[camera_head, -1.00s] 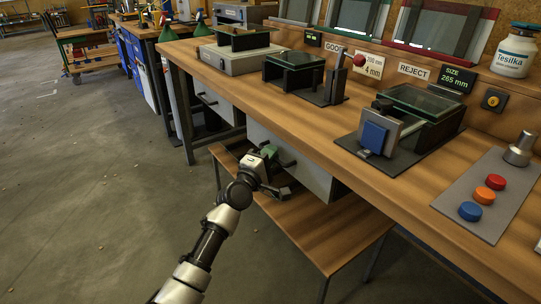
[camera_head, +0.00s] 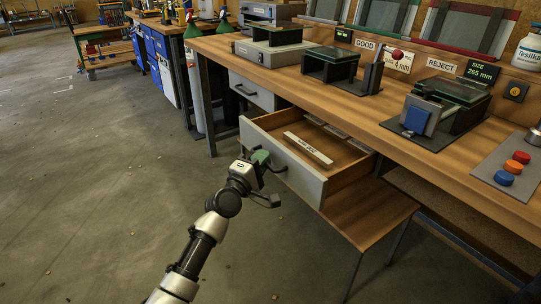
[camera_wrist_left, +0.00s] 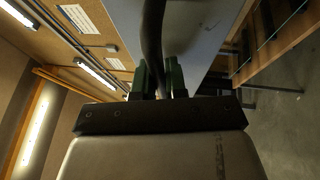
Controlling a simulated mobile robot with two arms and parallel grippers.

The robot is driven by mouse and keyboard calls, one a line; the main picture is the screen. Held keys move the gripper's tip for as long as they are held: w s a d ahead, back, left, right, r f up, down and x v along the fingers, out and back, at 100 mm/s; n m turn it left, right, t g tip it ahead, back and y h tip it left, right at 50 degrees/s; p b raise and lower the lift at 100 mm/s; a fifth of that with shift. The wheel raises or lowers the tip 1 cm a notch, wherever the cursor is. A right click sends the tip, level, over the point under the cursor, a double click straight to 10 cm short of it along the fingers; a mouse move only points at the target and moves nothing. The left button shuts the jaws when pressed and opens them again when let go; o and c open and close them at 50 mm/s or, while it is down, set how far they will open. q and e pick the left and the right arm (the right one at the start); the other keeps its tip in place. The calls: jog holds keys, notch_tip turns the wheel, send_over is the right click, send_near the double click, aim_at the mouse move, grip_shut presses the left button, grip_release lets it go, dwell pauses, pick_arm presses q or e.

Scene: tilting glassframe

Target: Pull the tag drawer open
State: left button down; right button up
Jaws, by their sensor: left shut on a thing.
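The tag drawer (camera_head: 284,162) stands pulled out from under the workbench, with a grey front and a wooden inside. A pale labelled strip (camera_head: 308,149) lies in it, with more tags further back. My left gripper (camera_head: 264,161) is at the drawer front, shut on the dark drawer handle (camera_head: 279,168). In the left wrist view the handle (camera_wrist_left: 153,45) runs between the green finger pads (camera_wrist_left: 157,80), beside the grey drawer front (camera_wrist_left: 200,25). My right gripper is not in view.
A second drawer (camera_head: 251,90) to the left is shut. A low wooden shelf (camera_head: 370,212) is below the open drawer. The workbench top (camera_head: 340,105) carries glass-topped stands and a panel of coloured buttons (camera_head: 510,170). The floor to the left is clear.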

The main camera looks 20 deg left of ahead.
pick_arm(q)
jog(key=s+a, duration=0.8)
jog(key=s, duration=0.2)
jog(key=shift+s+a, duration=0.15)
jog(key=shift+s, duration=0.25)
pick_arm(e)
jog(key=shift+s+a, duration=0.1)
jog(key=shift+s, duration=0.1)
pick_arm(q)
jog(key=c, duration=1.5)
grip_release()
jog(key=shift+o, duration=0.2)
jog(key=shift+s, duration=0.1)
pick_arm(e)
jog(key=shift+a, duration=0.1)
pick_arm(q)
jog(key=b+v, duration=0.3)
jog(key=v, duration=0.7)
jog(key=shift+s, duration=0.3)
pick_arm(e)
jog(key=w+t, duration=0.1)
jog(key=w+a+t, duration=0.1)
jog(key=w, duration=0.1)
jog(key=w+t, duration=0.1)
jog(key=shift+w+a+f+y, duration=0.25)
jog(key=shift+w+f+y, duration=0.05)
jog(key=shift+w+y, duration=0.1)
